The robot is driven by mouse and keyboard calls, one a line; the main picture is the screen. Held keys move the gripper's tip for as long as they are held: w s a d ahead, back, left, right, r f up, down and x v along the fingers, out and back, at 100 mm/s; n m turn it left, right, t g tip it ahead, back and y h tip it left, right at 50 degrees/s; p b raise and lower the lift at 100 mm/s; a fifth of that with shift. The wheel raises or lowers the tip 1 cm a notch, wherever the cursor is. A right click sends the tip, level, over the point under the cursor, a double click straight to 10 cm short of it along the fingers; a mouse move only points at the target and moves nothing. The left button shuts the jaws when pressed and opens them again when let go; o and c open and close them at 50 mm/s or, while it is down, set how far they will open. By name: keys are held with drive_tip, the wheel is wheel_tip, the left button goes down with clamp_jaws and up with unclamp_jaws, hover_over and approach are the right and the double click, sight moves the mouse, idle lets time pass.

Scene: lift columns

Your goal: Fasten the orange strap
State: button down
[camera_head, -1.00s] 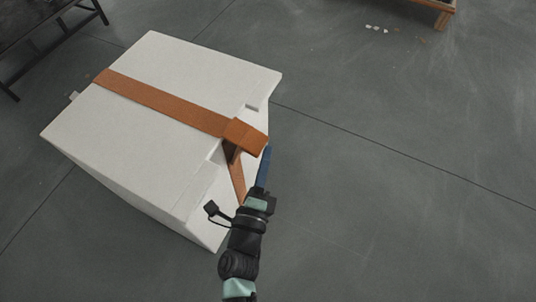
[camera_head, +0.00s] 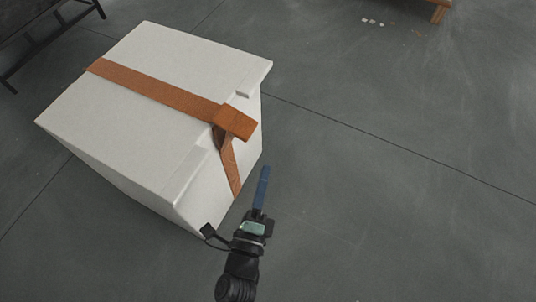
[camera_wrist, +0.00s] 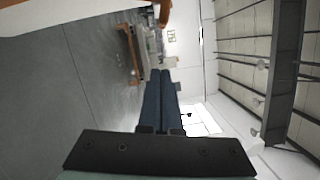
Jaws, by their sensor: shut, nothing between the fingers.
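The orange strap (camera_head: 160,90) runs across the top of a white box (camera_head: 130,65). Its wider end (camera_head: 236,121) sits at the box's front right edge, and a narrower orange length (camera_head: 230,165) hangs down the front face. My gripper (camera_head: 264,170) has blue fingers and is shut and empty. It is in front of the box, to the right of the hanging length and apart from it in the picture. In the wrist view my shut fingers (camera_wrist: 161,75) point away, and a piece of orange (camera_wrist: 164,12) shows at the top edge.
Grey floor (camera_head: 390,200) lies open to the right of the box. A dark bench (camera_head: 45,35) stands at the top left, and a wooden leg (camera_head: 439,13) shows at the top right. Small pale scraps (camera_head: 372,22) lie on the floor there.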

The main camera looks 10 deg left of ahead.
sight(239, 137)
drive_tip(key=s+p, duration=0.4)
drive_tip(key=w+a+r+b, duration=0.1)
drive_tip(key=w+a, duration=0.1)
drive_tip(key=w, duration=0.9)
drive_tip(key=shift+a+r+m+b, duration=0.25)
drive_tip(key=shift+a+m+b, duration=0.05)
drive_tip(key=shift+a, duration=0.1)
drive_tip(key=shift+w+a+r+p, duration=0.2)
drive_tip(key=shift+a+r+p, duration=0.2)
drive_tip(key=shift+a+r, duration=0.15)
drive_tip(key=shift+f, duration=0.1)
